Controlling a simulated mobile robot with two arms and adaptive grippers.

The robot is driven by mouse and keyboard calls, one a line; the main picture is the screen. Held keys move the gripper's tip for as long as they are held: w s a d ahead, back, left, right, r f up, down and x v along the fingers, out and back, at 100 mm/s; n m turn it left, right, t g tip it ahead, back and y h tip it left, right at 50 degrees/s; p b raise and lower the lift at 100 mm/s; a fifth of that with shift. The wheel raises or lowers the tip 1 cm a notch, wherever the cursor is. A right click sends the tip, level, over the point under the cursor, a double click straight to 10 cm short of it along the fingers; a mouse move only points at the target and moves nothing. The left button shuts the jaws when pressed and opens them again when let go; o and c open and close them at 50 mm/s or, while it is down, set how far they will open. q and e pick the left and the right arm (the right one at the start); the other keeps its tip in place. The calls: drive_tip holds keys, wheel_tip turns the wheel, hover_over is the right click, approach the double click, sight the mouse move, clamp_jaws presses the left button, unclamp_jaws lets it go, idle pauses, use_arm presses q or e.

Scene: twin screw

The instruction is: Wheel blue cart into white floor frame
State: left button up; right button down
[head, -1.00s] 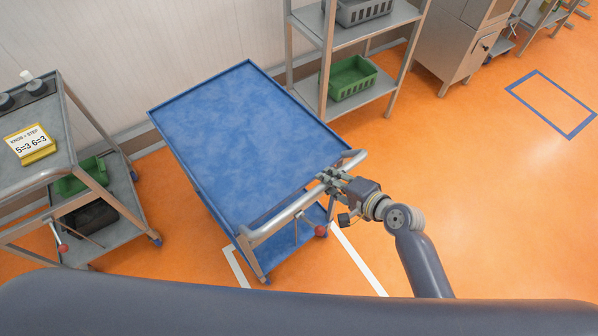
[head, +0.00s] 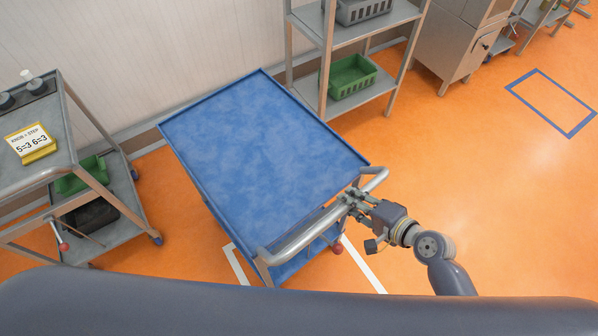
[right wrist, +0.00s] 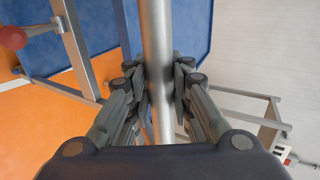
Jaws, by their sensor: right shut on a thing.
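The blue cart (head: 265,140) stands at a slant in the middle of the head view, with its grey push handle (head: 310,232) at the near right end. My right gripper (head: 353,198) is shut on the handle bar, near its right end. In the right wrist view the bar (right wrist: 157,60) runs between the fingers (right wrist: 160,95). The white floor frame (head: 236,265) shows as lines on both sides of the cart's near end, with the cart partly over it. The rest of the frame is hidden by the cart and my body. My left gripper is not in view.
A grey cart (head: 90,140) with a yellow sign (head: 32,142) stands at the left. A shelf rack (head: 330,60) with a green crate (head: 350,76) stands against the wall behind the blue cart. Orange floor is open at the right, with a blue floor frame (head: 552,102).

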drive_tip(key=s+d+b, duration=0.6)
drive_tip(key=s+d, duration=1.5)
drive_tip(key=s, duration=0.2)
drive_tip(key=shift+d+b, duration=0.4)
idle(1.5)
